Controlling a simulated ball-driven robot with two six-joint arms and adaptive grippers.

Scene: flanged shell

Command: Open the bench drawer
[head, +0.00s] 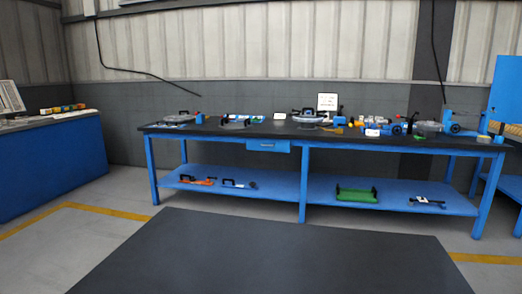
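The bench (390,143) is long, with a dark top, blue legs and a blue lower shelf, and stands across the room against the back wall. The bench drawer (267,146) is a small blue box front under the top, left of the middle leg. It has a small light handle or label on its face, too small to tell which. The drawer looks shut, though at this distance a small gap could not be seen. Neither of my grippers is in view.
A dark mat (265,255) covers the floor in front of the bench, clear of objects. A blue counter (50,165) stands at the left and another blue bench (508,185) at the right. Tools and parts crowd the bench top; a green tray (357,195) sits on its lower shelf.

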